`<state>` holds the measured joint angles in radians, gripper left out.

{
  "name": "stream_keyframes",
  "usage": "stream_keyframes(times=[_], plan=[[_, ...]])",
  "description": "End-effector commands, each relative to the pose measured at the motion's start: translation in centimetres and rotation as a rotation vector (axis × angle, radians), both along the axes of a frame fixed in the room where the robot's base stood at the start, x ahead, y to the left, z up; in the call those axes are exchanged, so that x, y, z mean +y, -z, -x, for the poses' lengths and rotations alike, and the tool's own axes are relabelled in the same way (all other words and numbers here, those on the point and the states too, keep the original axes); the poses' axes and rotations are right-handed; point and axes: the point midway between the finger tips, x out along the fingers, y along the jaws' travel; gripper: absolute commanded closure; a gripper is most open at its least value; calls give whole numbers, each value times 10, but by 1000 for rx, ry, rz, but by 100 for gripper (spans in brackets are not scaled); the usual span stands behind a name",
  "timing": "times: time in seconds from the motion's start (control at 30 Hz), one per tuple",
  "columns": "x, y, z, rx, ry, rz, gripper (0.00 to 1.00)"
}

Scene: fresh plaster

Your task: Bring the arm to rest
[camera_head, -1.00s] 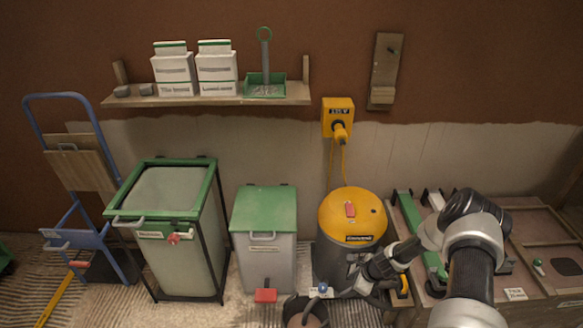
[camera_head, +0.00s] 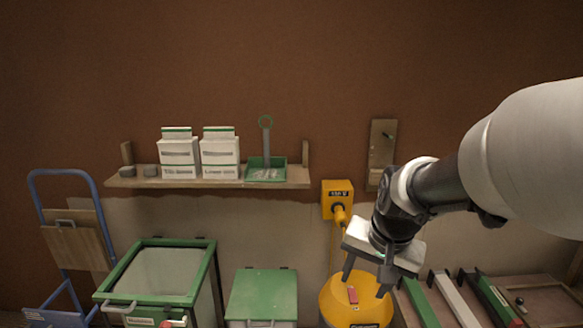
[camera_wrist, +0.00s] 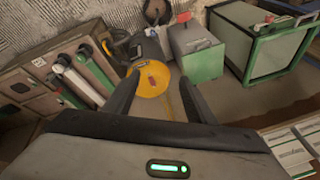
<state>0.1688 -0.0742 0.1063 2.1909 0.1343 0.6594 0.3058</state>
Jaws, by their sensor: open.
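My gripper (camera_head: 366,285) hangs from my raised arm, in front of the wall and over the yellow-topped drum (camera_head: 340,305) in the head view. Its two dark fingers are spread apart, with nothing between them. In the wrist view my gripper (camera_wrist: 155,88) shows its fingers open, with the yellow drum lid (camera_wrist: 150,97) and its red switch seen beyond and between them. I cannot tell the exact gap between fingertips and lid, but they look apart from it.
A wall shelf (camera_head: 215,184) holds white boxes and a green tray. A yellow socket box (camera_head: 337,200) is on the wall. A green-rimmed bin (camera_head: 205,262), a green-lidded bin (camera_head: 262,295) and a blue hand truck (camera_head: 85,182) stand left. A workbench (camera_head: 545,300) stands right.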

Motion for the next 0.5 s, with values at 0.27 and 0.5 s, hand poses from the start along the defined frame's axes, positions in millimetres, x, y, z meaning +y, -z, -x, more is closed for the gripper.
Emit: stream_keyframes(times=[0.27,0.5], plan=[[7,-54,98,-79,-238,149,50],[7,-63,150,-118,-359,218,50]])
